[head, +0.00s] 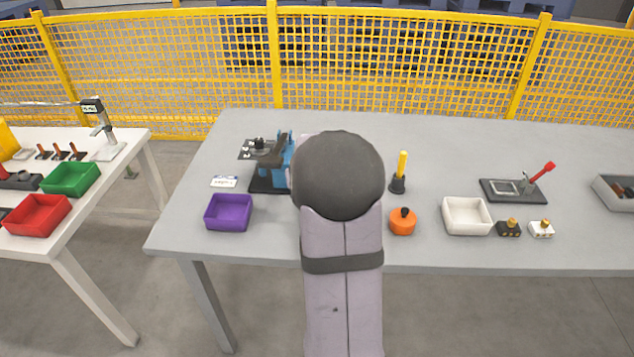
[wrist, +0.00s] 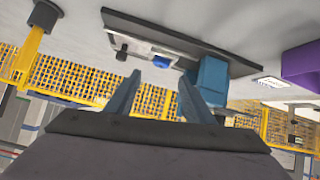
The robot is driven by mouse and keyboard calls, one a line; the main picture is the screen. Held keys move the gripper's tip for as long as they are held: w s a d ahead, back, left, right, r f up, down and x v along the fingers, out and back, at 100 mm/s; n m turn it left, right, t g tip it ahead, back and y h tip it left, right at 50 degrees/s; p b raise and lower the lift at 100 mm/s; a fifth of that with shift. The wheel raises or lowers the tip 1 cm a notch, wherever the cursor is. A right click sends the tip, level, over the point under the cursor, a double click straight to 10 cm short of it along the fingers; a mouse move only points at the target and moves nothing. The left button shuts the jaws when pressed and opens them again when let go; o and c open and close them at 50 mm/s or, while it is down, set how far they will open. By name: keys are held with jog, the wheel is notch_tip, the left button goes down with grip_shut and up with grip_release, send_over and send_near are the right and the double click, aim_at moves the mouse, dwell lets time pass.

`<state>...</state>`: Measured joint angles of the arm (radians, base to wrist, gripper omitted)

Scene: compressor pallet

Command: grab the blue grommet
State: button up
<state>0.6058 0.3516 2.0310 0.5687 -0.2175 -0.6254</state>
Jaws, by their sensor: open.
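The blue grommet (wrist: 161,62) is a small rounded blue piece on a light plate (wrist: 178,58) fixed to the long dark pallet base (wrist: 215,42), seen upside down in the wrist view. A dark knob (wrist: 122,50) is beside it on the plate. A larger blue block (wrist: 210,78) stands on the same base. My gripper (wrist: 160,80) is open and empty, its two fingers apart and pointing toward the grommet, which appears between and beyond their tips. In the head view the blue block (head: 289,154) shows, but my arm hides much of the area; I cannot make out the grommet there.
A purple bin (head: 228,212) and a white label (head: 224,181) are left of my arm. To its right are a yellow-handled tool (head: 402,165), an orange pot (head: 402,223) and a white bin (head: 466,216). A yellow mesh fence (head: 400,65) runs behind the grey table (head: 330,117).

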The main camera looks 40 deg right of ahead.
jog(key=d+h+b, duration=0.1)
jog(key=w+d+h+b, duration=0.1)
jog(key=b, duration=0.1)
jog(key=w+d+f+n+t+h+b, duration=0.1)
jog(key=b, duration=0.1)
jog(key=shift+w+d, duration=0.15)
jog(key=shift+d, duration=0.15)
jog(key=a+m+b, duration=0.1)
jog(key=b, duration=0.1)
jog(key=a+f+m+h+b, duration=0.1)
jog(key=m, duration=0.1)
jog(key=a+m+b, duration=0.1)
jog(key=a+b, duration=0.1)
jog(key=shift+f+h+b, duration=0.3)
jog(key=shift+s+a+f+m+g+b, duration=0.15)
jog(key=shift+s+a+m+g+b, duration=0.25)
jog(key=shift+m, duration=0.3)
jog(key=shift+x, duration=3.7)
jog(key=shift+w+r, duration=0.2)
jog(key=shift+r, duration=0.05)
jog(key=c, duration=1.2)
jog(key=shift+o, duration=0.2)
jog(key=shift+r+p, duration=0.65)
jog(key=shift+r, duration=1.15)
jog(key=s+a, duration=0.3)
jog(key=a, duration=0.2)
jog(key=s+a, duration=0.3)
jog(key=a, duration=0.2)
jog(key=s+a, duration=0.4)
jog(key=a, duration=0.1)
